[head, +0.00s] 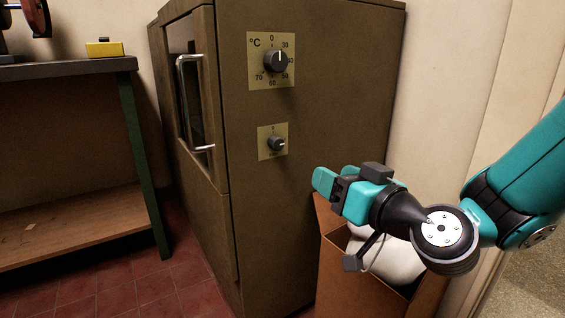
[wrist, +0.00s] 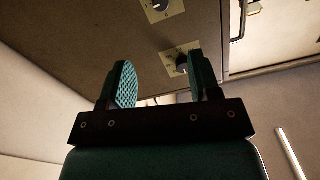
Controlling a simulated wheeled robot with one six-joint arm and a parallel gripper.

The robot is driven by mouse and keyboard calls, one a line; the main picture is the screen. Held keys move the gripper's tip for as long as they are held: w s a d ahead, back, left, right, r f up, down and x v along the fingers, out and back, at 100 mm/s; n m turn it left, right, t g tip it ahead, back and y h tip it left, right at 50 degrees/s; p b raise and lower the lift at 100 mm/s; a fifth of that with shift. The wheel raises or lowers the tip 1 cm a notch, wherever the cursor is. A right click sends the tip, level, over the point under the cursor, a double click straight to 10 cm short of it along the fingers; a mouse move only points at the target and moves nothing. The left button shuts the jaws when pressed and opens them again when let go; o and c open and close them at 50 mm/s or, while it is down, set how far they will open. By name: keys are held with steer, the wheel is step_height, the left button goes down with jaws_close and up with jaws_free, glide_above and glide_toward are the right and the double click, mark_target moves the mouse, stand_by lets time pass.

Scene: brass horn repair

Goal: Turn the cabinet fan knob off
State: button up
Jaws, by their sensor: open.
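The cabinet (head: 330,90) is a brown metal box with two dials on its side panel. The small lower knob (head: 276,143), dark with a pale pointer mark, sits on a small yellowish plate; its pointer appears to point right. The larger upper knob (head: 275,61) sits on a °C scale plate. My gripper (head: 322,182) is to the right of and below the small knob, apart from it.
An open cardboard box (head: 345,270) with a white item (head: 390,258) inside stands below my gripper. The cabinet door handle (head: 181,100) is on the left face. A workbench (head: 70,69) with a yellow box (head: 104,48) stands at left. Red tiled floor (head: 185,275) is clear between.

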mark_target(279, 145)
steer(key=p+x, duration=1.1)
steer(key=x, duration=0.5)
steer(key=shift+a+r, duration=0.15)
steer(key=shift+w+a, duration=0.15)
steer(key=shift+w, duration=0.2)
steer(key=shift+c, duration=0.2)
steer(key=c, duration=0.9)
